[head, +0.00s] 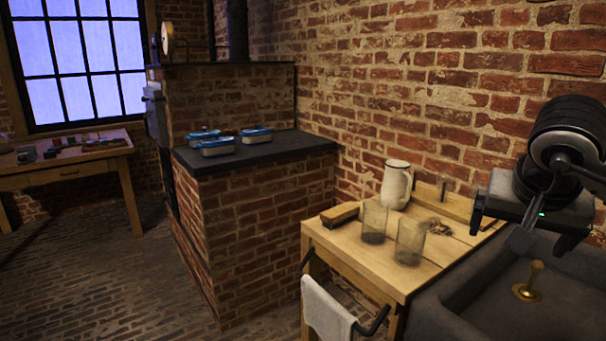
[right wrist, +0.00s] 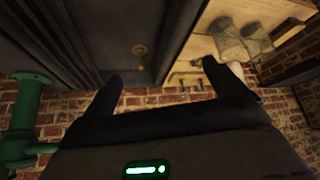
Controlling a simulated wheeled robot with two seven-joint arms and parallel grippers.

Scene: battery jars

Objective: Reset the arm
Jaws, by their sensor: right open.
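My right gripper (head: 497,228) is at the right of the head view, above the left part of the dark stone sink (head: 447,306). In the right wrist view my right gripper (right wrist: 161,76) has its two fingers spread wide with nothing between them. Two glass jars, a left one (head: 374,223) and a right one (head: 410,242), stand upright on the wooden table, apart from the gripper. They also show at the upper right of the wrist view, the nearer one (right wrist: 228,42) beside the other. My left gripper is not in view.
The wooden table (head: 440,262) also holds a brush (head: 340,214) and a white pitcher (head: 396,186). A brass fitting (head: 528,284) stands in the sink. A towel (head: 326,310) hangs in front. Blue containers (head: 218,146) sit on the brick stove. A green pipe (right wrist: 26,112) is at the wrist view's left.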

